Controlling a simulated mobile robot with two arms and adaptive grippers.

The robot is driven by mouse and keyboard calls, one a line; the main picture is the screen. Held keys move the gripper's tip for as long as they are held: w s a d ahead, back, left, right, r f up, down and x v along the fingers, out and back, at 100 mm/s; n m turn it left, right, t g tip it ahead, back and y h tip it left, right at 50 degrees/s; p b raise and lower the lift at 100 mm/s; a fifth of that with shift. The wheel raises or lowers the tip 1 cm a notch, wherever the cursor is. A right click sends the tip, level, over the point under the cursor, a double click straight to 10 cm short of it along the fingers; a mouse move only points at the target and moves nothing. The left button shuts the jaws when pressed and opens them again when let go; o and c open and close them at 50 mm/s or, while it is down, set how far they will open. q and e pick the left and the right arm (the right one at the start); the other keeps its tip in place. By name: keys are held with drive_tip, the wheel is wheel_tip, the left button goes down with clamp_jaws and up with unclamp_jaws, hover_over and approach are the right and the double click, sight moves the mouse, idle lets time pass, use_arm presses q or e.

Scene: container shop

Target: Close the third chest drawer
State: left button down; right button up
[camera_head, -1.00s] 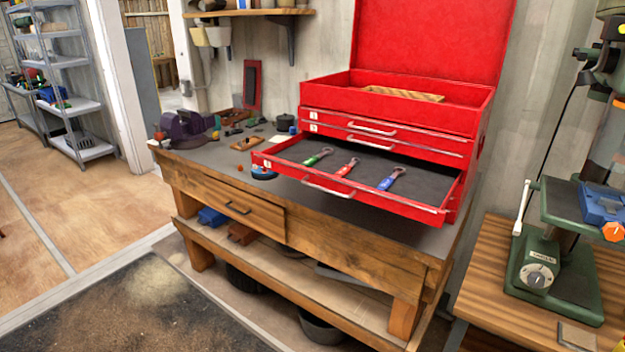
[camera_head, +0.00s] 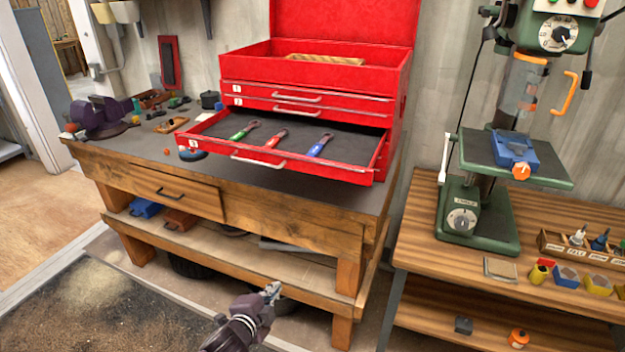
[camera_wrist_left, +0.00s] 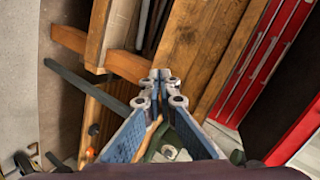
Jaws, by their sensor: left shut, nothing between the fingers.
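A red tool chest (camera_head: 340,76) stands on the wooden workbench with its lid up. Its third drawer (camera_head: 345,175), marked 3, is pulled out toward me and holds a green, a red and a blue-handled wrench. The two drawers above it are closed. My left gripper (camera_head: 271,290) is shut and empty, low in front of the bench and well below the open drawer. In the left wrist view the shut fingers (camera_wrist_left: 160,78) point at the wooden bench frame, with the red chest (camera_wrist_left: 265,60) at upper right. My right gripper is not in view.
The workbench (camera_head: 290,215) has a vise (camera_head: 100,117) and small items at its left. A green drill press (camera_head: 475,205) stands on a separate wooden table (camera_head: 425,235) at right. Open floor lies at lower left, with a dark mat (camera_head: 110,305).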

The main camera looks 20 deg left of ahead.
use_arm(q)
wheel_tip(320, 180, up, 16)
drive_tip(key=w+d+m+t+h, duration=0.1)
drive_tip(key=w+d+m+t, duration=0.1)
drive_tip(key=d+m+t, duration=0.1)
drive_tip(key=m+t, duration=0.2)
approach(317, 173)
drive_tip(key=shift+h, duration=0.3)
drive_tip(key=w+p, duration=0.3)
drive_tip(key=w, duration=0.2)
drive_tip(key=shift+w+p, duration=0.4)
drive_tip(key=shift+w+d+f, duration=0.1)
drive_tip(key=shift+w+f, duration=0.05)
drive_tip(key=shift+w, duration=0.45)
